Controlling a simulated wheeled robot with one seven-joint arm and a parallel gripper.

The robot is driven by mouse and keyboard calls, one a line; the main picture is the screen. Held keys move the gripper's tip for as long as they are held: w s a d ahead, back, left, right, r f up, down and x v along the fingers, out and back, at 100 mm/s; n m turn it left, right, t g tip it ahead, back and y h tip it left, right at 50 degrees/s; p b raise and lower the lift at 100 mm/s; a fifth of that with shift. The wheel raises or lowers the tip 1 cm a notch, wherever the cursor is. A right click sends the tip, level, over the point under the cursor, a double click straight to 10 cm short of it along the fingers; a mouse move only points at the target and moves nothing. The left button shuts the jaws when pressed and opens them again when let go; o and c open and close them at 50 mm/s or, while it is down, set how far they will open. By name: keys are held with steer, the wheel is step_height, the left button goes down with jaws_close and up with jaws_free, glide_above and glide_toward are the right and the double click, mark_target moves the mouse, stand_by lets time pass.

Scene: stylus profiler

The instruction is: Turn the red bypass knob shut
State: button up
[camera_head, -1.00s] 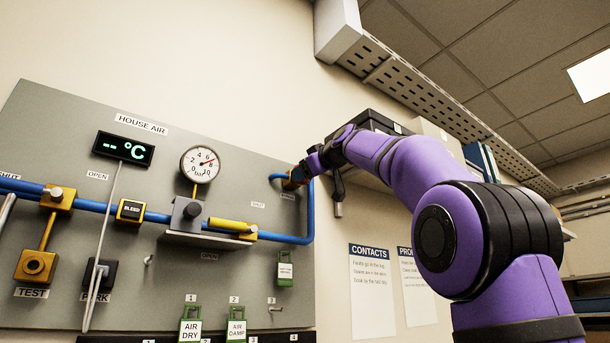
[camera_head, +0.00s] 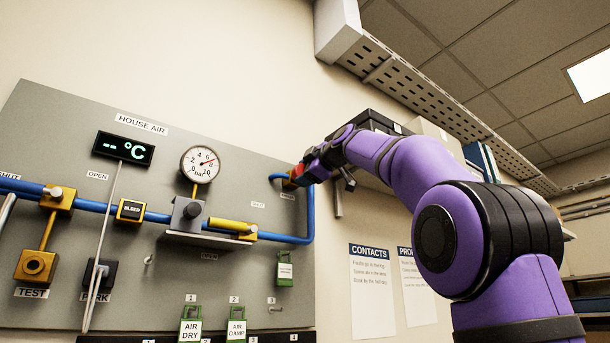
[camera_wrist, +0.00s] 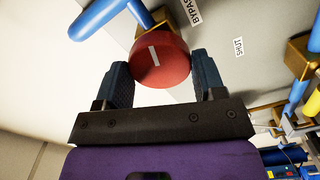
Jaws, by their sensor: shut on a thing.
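The red bypass knob (camera_wrist: 170,66) is a round cap with a short white line on its face. In the wrist view the line runs roughly up and down the picture, not toward the SHUT label (camera_wrist: 238,47) at the right. The BYPASS label (camera_wrist: 190,10) is partly cut off above the knob. My gripper (camera_wrist: 163,80) has one dark blue finger on each side of the knob and is shut on it. In the head view my gripper (camera_head: 307,171) reaches the panel's right edge, where a bit of red shows and the arm hides most of the knob.
The grey HOUSE AIR panel (camera_head: 60,130) carries blue pipes (camera_head: 285,238), a pressure gauge (camera_head: 200,164), a °C display (camera_head: 123,148) and other valves. Green tags (camera_head: 190,325) hang low. A perforated shelf (camera_head: 425,92) runs above my arm. Posters (camera_head: 371,290) are on the wall below.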

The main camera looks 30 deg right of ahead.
steer(key=n, duration=0.4)
steer(key=shift+s+r, duration=0.1)
steer(key=n, duration=0.9)
stand_by(0.4)
steer(key=o, duration=1)
steer(key=m, duration=0.6)
